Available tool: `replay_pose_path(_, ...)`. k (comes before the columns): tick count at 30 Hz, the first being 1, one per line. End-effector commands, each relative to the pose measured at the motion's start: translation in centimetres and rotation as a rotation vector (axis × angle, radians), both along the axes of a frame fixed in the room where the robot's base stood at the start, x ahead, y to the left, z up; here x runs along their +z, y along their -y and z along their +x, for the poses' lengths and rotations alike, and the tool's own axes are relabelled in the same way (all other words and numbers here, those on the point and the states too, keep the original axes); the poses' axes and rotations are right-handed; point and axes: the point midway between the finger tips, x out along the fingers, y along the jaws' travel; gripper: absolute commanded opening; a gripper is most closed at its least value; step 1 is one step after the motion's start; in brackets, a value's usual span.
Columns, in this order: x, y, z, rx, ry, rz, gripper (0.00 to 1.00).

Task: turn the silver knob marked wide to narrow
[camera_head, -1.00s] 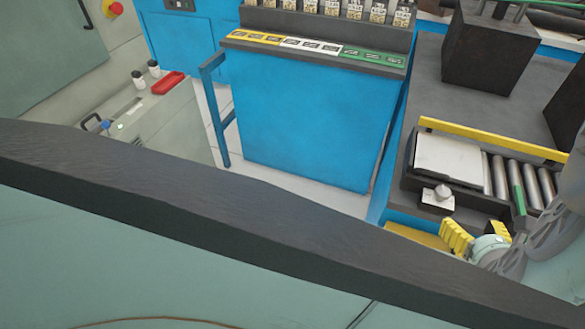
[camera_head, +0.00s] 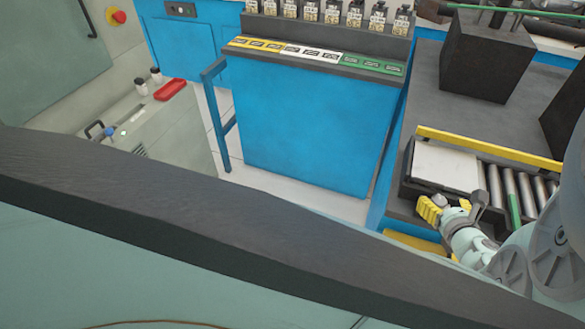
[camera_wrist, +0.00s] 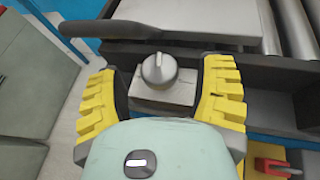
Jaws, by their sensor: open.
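The silver knob (camera_wrist: 159,70) sits on a small block (camera_wrist: 163,95) with a grey plate, at the front edge of the roller conveyor unit. I cannot read any marking on it. In the wrist view my gripper (camera_wrist: 160,88) is open, with one yellow ribbed finger on each side of the knob and a gap on both sides. In the head view my gripper (camera_head: 447,211) is at the front of the conveyor, and it hides most of the knob and its block.
Behind the knob are a flat light plate (camera_head: 446,167), metal rollers (camera_head: 512,190) and a yellow rail (camera_head: 490,148). A black lever (camera_wrist: 103,28) lies left of the knob in the wrist view. A red part (camera_wrist: 272,167) shows at lower right. Dark boxes (camera_head: 487,55) stand farther back.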

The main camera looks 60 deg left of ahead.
Motion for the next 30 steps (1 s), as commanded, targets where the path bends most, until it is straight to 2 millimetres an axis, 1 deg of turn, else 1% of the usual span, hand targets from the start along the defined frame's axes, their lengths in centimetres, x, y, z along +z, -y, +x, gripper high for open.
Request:
replay_pose_path(1,0.04,-0.31,0.3,0.0,0.002,0.002,0.68)
replay_pose_path(5,-0.2,-0.69,0.48,0.001,0.001,0.002,0.68)
replay_pose_path(14,-0.32,-0.72,0.51,0.001,0.0,0.001,0.68)
replay_pose_path(15,-0.32,-0.71,0.51,0.001,0.0,0.001,0.71)
replay_pose_path(30,-0.29,-0.68,0.54,0.001,0.0,0.001,0.2)
